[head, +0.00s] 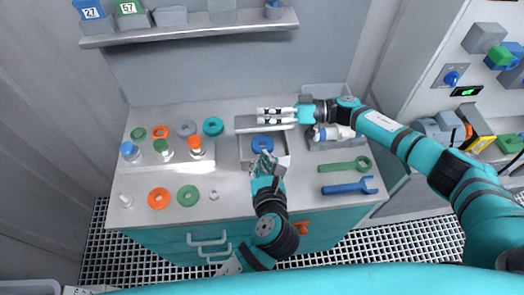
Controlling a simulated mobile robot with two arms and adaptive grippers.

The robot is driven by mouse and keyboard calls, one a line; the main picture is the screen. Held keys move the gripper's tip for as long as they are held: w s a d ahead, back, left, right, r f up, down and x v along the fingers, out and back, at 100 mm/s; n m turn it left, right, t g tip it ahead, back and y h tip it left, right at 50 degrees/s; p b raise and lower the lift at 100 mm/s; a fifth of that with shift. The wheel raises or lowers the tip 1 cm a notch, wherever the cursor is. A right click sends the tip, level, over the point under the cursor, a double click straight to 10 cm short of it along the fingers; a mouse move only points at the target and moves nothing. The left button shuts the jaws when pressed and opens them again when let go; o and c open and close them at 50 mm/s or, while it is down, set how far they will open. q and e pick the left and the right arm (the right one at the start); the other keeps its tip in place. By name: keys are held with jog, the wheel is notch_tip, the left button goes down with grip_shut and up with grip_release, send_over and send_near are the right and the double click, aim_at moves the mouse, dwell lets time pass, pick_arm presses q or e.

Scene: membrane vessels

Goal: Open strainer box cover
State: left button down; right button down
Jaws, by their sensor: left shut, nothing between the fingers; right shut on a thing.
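The grey strainer box (243,148) stands near the middle of the bench with its top open. A blue ring-shaped part (262,143) shows inside it. The light grey cover (244,124) is tilted up at the box's back edge. My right gripper (262,116) reaches in from the right and is shut on the cover. My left gripper (264,160) is shut and empty at the front of the box, hiding part of its inside and front wall. Whether it touches the box I cannot tell.
Left of the box are several coloured rings (158,198) and capped vessels (195,147). Right of it are a grey tray (316,143) with white-and-blue parts, a green wrench (344,165) and a blue wrench (350,187). A shelf (190,33) hangs above the back.

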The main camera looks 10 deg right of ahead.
pick_arm(q)
jog(key=x, duration=0.9)
